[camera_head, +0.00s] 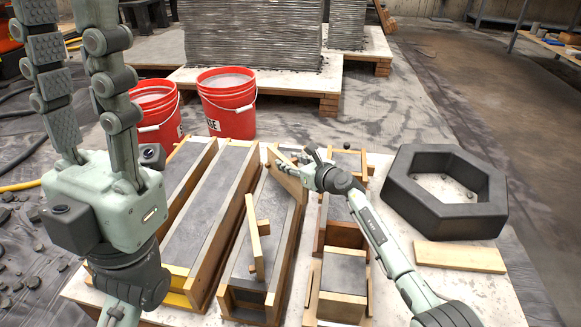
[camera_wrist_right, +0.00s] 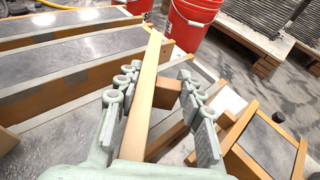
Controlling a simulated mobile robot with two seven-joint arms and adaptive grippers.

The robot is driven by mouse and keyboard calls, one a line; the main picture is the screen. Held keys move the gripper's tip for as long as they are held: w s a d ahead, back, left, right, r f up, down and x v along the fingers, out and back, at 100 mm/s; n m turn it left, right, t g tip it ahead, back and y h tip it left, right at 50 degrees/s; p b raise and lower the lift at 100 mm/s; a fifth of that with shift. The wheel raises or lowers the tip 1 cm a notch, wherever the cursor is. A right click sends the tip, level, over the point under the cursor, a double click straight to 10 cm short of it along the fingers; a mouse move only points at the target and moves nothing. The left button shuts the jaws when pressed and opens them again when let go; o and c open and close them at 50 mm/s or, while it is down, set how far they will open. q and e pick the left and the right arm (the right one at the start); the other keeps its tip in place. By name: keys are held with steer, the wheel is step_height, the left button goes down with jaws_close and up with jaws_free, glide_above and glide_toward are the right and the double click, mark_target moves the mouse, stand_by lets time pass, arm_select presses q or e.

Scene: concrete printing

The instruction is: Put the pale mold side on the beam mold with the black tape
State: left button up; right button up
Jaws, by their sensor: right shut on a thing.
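My right gripper (camera_head: 301,163) is shut on a pale wooden board (camera_head: 287,174), above the far end of the middle beam mold (camera_head: 262,262). In the right wrist view the board (camera_wrist_right: 147,95) runs lengthwise between the fingers, with a small brown block at its side. The middle mold has a grey fill and a dark band near its front end, which may be the black tape; I cannot tell surely. Whether the board touches the mold is unclear. My left gripper (camera_head: 82,75) is raised at the left, its fingers apart and empty.
A loose pale wooden piece (camera_head: 254,238) leans across the middle mold. A longer mold with yellow at its front (camera_head: 177,277) lies left, shorter molds (camera_head: 342,272) right. Red buckets (camera_head: 228,112) stand behind. A black hexagonal ring (camera_head: 447,222) and a flat plank (camera_head: 459,257) lie right.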

steer(key=shift+r, duration=0.1)
steer(key=o, duration=1.3)
steer(key=shift+o, duration=0.2)
